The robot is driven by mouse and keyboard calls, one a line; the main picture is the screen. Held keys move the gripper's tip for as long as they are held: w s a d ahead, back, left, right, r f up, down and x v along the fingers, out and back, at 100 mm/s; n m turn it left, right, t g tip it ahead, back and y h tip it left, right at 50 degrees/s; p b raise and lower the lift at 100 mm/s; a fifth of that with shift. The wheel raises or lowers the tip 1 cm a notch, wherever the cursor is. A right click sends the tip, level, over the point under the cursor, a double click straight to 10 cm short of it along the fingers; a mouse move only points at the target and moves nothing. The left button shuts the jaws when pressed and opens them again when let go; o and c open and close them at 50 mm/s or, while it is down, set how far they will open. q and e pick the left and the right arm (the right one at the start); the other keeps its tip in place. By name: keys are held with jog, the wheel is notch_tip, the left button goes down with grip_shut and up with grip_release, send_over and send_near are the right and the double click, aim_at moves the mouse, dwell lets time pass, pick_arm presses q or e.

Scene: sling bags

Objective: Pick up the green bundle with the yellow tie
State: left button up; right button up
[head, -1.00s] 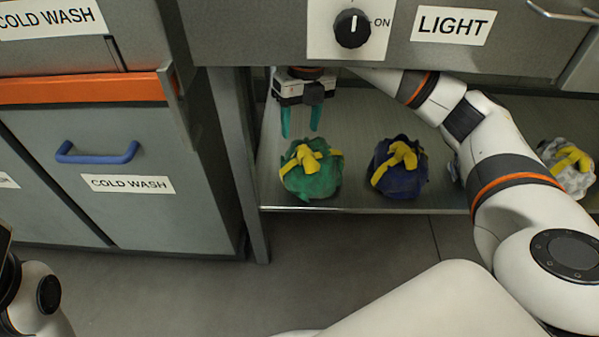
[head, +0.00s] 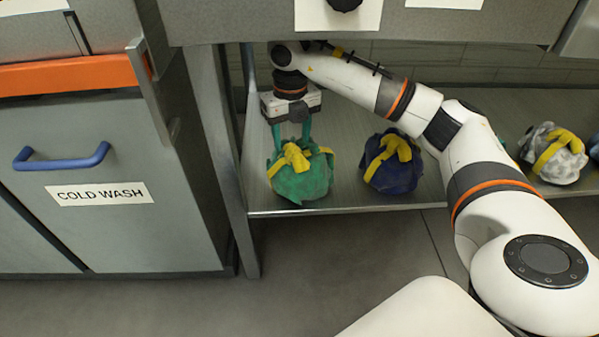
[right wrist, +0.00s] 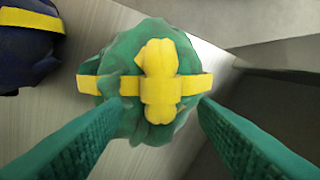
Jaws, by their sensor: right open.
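The green bundle (head: 303,180) with its yellow tie (head: 293,157) sits on the metal shelf (head: 335,200) near its left end. My right gripper (head: 292,135) points down right over it, with green fingers at the bundle's top. In the right wrist view the fingers (right wrist: 155,125) are spread apart, and the green bundle (right wrist: 150,60) with its yellow knot (right wrist: 160,85) lies between and beyond them. Whether the fingers touch the bundle I cannot tell. My left gripper is not in view.
A dark blue bundle (head: 391,172) with a yellow tie stands just right of the green one. A grey-white bundle (head: 555,165) stands farther right. A shelf post (head: 228,170) rises close on the left, beside the COLD WASH cabinet (head: 150,225). A panel (head: 430,25) overhangs the shelf.

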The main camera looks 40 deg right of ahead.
notch_tip(320, 180, down, 2)
jog(key=shift+f+b, duration=0.15)
jog(key=shift+b, duration=0.25)
grip_shut()
